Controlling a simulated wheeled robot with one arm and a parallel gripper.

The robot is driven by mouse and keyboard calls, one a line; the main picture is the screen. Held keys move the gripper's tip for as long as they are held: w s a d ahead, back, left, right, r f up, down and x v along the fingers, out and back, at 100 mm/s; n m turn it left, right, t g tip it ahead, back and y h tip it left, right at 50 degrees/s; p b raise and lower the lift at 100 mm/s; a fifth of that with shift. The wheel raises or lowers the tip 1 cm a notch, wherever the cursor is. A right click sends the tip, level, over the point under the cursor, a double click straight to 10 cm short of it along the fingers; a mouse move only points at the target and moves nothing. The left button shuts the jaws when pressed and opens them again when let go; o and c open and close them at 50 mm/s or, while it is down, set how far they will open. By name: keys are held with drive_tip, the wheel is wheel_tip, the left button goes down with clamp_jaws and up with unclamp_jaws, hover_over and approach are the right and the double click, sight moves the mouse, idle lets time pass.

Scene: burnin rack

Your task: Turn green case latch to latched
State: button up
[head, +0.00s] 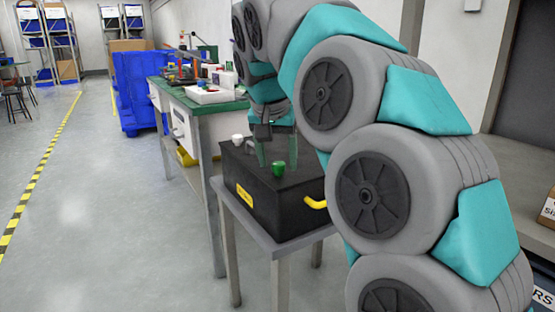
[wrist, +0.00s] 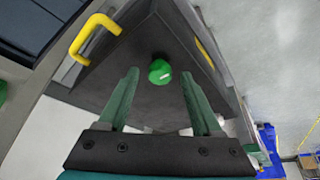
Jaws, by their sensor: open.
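The black case (head: 290,205) stands on a small grey table, with a yellow label on its front and a yellow handle (head: 314,203) at its right side. The green latch knob (head: 278,168) sits on the case top, near the front edge. My gripper (head: 278,158) is open and points down over the case top. In the wrist view the green knob (wrist: 160,71) lies just beyond the fingertips (wrist: 160,73), centred between them and not gripped. I cannot tell which position the latch is in.
The grey table (head: 270,240) has little free room around the case. A green-topped workbench (head: 200,100) with equipment stands behind it to the left. Blue bins (head: 135,90) are farther back. The floor at left is open, with a yellow-black line (head: 40,175).

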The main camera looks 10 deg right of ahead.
clamp_jaws()
idle(0.5)
